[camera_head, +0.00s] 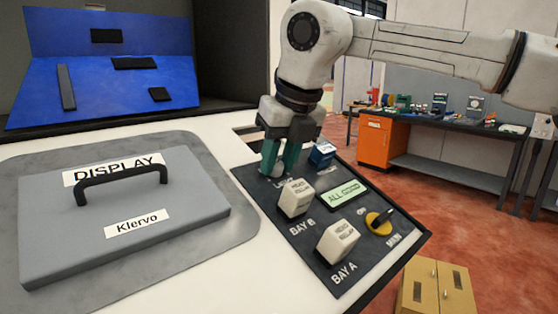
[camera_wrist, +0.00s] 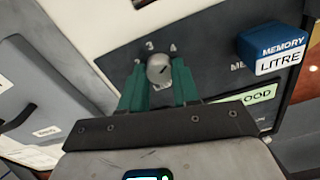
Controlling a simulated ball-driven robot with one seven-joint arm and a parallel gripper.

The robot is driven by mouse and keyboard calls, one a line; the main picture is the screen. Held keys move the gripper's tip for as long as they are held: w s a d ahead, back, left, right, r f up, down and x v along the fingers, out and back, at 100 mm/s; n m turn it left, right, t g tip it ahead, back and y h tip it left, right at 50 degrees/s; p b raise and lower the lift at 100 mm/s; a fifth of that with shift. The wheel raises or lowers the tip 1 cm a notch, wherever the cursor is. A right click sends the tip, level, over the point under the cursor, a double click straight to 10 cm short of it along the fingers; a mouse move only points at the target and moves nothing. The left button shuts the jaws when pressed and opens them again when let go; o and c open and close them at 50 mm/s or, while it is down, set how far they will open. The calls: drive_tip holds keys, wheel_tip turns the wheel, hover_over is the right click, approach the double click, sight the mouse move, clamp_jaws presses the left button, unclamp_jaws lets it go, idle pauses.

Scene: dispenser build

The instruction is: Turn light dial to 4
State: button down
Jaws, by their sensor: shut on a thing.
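The light dial is a small round pale grey knob (camera_wrist: 158,66) on the dark control panel (camera_wrist: 205,50). The numbers 3 and 4 show above it in the wrist view, 3 to the upper left and 4 to the upper right. A short dark mark on the knob slants toward the upper right, roughly the side of the 4; its exact setting is hard to tell. My gripper (camera_head: 281,160) points down at the far left corner of the panel. Its green fingers (camera_wrist: 159,80) are shut on the knob, one on each side. In the head view the fingers mostly hide the dial.
Close by on the panel are a blue MEMORY block (camera_head: 321,153), white BAY B (camera_head: 295,198) and BAY A (camera_head: 338,243) blocks, a green display (camera_head: 344,194) and a yellow MAIN switch (camera_head: 379,222). A grey DISPLAY lid (camera_head: 125,215) with a handle lies left.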

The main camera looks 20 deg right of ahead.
idle(0.3)
drive_tip(key=c, duration=0.8)
unclamp_jaws()
drive_tip(key=v, duration=1.1)
drive_tip(key=shift+w, duration=0.1)
drive_tip(key=shift+f, duration=0.1)
